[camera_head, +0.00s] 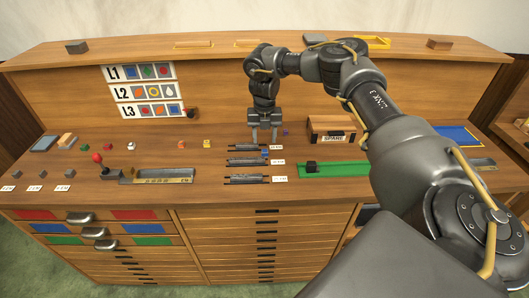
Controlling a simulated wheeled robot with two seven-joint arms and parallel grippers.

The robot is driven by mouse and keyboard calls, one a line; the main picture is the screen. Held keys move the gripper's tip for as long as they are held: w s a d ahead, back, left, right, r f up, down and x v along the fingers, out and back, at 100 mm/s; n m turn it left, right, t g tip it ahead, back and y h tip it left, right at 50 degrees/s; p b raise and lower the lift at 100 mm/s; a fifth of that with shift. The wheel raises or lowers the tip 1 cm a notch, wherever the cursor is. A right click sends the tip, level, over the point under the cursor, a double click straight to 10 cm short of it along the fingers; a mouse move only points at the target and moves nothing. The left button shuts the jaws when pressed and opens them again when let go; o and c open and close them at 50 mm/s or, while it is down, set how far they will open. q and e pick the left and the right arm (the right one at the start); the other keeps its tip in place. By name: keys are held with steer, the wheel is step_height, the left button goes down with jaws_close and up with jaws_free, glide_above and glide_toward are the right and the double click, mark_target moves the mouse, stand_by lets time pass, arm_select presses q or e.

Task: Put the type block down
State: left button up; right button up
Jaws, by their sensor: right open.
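My right gripper (265,138) points down over the back of the bench, just above the rearmost of three dark composing-stick-like holders (243,148). Its two fingers are apart, with nothing clearly visible between them. A small blue block (265,153) shows by the right end of that rear holder, just below the fingers; I cannot tell if it is the type block or whether it is seated in the holder. The other holders, middle (243,162) and front (243,179), lie closer. My left gripper is not in view.
A wooden box (331,124) marked SPARE stands right of the gripper. A green strip (345,169) with a black block lies in front of it. A red-knobbed lever (97,158) and small coloured blocks are left. Picture cards (143,91) hang on the back panel. Drawers fill the front.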

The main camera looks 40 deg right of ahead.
mark_target(265, 150)
steer(key=shift+s+a+f+p, duration=0.1)
steer(key=shift+s+f+p, duration=0.15)
steer(key=shift+f+p, duration=0.3)
step_height(265, 150, down, 4)
steer(key=shift+w+f+p, duration=0.1)
steer(key=shift+p, duration=0.55)
jaws_close()
